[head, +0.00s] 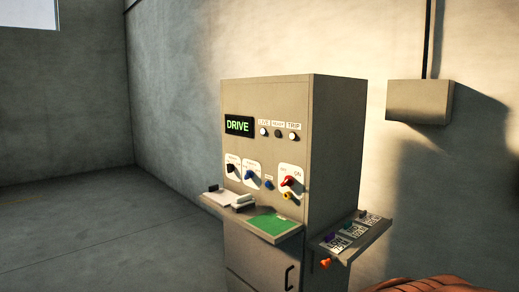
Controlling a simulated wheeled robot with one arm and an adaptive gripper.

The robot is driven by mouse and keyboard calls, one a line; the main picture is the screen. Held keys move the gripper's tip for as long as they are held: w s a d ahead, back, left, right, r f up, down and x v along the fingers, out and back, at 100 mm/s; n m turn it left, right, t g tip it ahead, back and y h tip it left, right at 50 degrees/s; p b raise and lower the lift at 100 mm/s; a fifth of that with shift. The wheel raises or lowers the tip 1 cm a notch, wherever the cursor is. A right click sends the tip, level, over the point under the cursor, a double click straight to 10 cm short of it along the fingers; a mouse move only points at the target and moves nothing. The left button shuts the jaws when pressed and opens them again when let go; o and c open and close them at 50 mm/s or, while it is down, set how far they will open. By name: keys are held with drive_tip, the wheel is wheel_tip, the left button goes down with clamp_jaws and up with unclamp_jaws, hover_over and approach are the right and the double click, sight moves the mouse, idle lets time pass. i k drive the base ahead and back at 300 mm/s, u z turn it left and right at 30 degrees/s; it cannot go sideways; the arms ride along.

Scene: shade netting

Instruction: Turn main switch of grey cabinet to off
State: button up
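The grey cabinet (338,150) stands near the middle of the head view, with a lit green "DRIVE" display (238,126) at its upper left. A red rotary switch (287,181) sits on a white plate at the right of the front panel. The plate reads "ON" at its right; the word at its left is too small to read surely. The red handle seems to lean to the right, but its exact setting is hard to tell. A yellow knob (288,195) sits just below it. My gripper is not in view.
Black (232,168) and blue (249,175) knobs sit left of the red switch. A front shelf with a green mat (268,223) juts out below. A side shelf (376,232) holds small labelled items. A wall box (419,101) hangs right. The floor at left is clear.

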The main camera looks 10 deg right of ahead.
sight(289, 181)
drive_tip(key=z, duration=0.85)
drive_tip(key=i, duration=0.5)
drive_tip(key=u, duration=2.35)
